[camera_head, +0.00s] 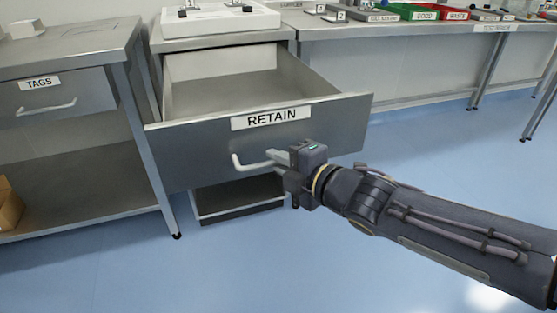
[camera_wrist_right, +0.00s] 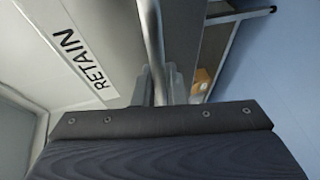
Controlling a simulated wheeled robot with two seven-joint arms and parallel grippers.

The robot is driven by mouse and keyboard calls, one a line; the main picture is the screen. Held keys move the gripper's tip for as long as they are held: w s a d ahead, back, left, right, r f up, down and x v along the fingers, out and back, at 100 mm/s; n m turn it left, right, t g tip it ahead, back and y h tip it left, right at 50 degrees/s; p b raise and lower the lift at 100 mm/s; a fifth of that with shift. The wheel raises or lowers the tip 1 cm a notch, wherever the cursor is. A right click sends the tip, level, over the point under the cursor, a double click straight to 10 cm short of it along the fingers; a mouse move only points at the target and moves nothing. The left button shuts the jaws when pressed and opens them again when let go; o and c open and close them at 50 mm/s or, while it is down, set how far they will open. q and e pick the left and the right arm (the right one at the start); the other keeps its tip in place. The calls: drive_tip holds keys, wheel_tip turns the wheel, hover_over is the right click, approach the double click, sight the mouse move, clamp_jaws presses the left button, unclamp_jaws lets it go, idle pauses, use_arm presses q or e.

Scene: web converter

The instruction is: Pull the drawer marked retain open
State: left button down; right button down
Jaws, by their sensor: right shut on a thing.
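The grey metal drawer marked RETAIN (camera_head: 200,148) stands well open in the head view, and its empty inside shows. Its white label (camera_head: 271,117) is on the front panel and also shows in the right wrist view (camera_wrist_right: 82,62). The pale bar handle (camera_head: 240,165) is below the label; in the right wrist view the handle (camera_wrist_right: 152,35) runs between the fingers. My right gripper (camera_head: 276,158) is shut on the handle, at its right part in the head view. The wrist body hides part of the fingers. My left gripper is not in view.
A bench with a shut TAGS drawer (camera_head: 60,92) stands at the left, with a cardboard box (camera_head: 10,205) on its lower shelf. A long bench (camera_head: 420,32) with trays, including a green one (camera_head: 420,12), runs along the back right. The blue floor (camera_head: 400,140) is clear.

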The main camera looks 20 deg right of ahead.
drive_tip(key=c, duration=1.5)
unclamp_jaws()
drive_tip(key=p+v, duration=0.5)
drive_tip(key=v, duration=0.2)
drive_tip(key=shift+s+d+p, duration=0.15)
drive_tip(key=shift+s+p, duration=0.15)
drive_tip(key=shift+p, duration=0.1)
drive_tip(key=shift+d, duration=0.1)
